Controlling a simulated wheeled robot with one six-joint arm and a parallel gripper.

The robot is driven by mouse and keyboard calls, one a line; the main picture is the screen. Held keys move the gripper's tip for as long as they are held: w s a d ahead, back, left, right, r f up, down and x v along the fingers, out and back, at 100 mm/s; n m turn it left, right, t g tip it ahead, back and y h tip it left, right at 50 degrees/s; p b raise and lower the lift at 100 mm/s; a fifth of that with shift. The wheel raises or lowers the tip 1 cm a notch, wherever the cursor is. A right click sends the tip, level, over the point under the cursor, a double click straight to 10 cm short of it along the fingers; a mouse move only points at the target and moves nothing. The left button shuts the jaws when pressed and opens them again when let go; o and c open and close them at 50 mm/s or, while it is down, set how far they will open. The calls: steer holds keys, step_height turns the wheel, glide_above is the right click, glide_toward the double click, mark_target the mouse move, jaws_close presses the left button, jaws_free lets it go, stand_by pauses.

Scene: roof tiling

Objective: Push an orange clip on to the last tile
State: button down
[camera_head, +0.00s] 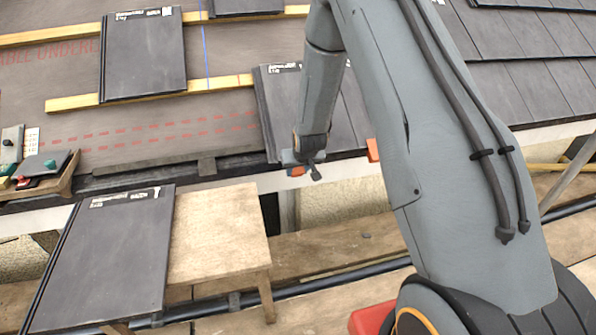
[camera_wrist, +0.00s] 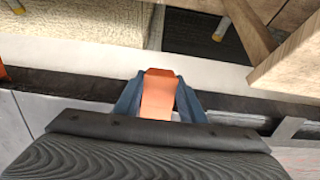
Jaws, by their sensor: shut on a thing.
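My gripper (camera_head: 305,168) points down at the eaves, by the lower edge of the last tile (camera_head: 283,105), the leftmost of the laid row. It is shut on an orange clip (camera_head: 297,171). In the wrist view the orange clip (camera_wrist: 158,95) sits between the two blue-grey fingers (camera_wrist: 158,100). It appears over the dark eaves edge and the pale wall. Whether the clip touches the tile cannot be told. Another orange clip (camera_head: 373,150) is at the eaves to the right, partly hidden by my arm.
A wooden bench (camera_head: 225,225) with a loose dark tile (camera_head: 110,250) stands in front of the eaves. A wooden tray (camera_head: 60,180) with tools is at left. Another tile (camera_head: 145,60) lies on the yellow battens (camera_head: 230,82). A scaffold pole (camera_head: 310,285) runs along the walkway.

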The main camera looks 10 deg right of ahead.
steer(key=shift+w+r, duration=0.2)
steer(key=shift+w, duration=0.05)
steer(key=c, duration=1.1)
jaws_free()
steer(key=shift+f, duration=0.1)
steer(key=shift+s, duration=0.15)
steer(key=shift+p+v, duration=3.05)
steer(key=shift+v, duration=0.4)
